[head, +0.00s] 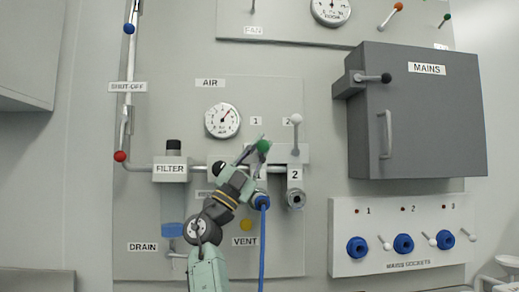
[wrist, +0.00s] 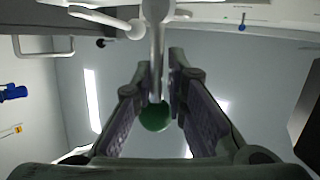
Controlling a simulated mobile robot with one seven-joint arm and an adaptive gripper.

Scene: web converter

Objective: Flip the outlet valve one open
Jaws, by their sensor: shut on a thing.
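The outlet valve one lever has a green ball knob (head: 263,146) and sits below the "1" label on the air panel. In the wrist view its pale stem (wrist: 157,55) runs down between my fingers, and the green knob (wrist: 155,117) lies between the finger pads. My gripper (head: 254,152) is at the lever in the head view and is shut on it; it also shows in the wrist view (wrist: 160,75). The lever's base is mostly hidden behind my gripper in the head view. A blue hose (head: 262,240) hangs from outlet one.
Outlet valve two's white-knobbed lever (head: 296,119) points up just to the right. The grey mains box (head: 420,120) juts out further right. The pressure gauge (head: 222,120) and filter (head: 172,195) are on the left. Sockets panel (head: 405,210) is at lower right.

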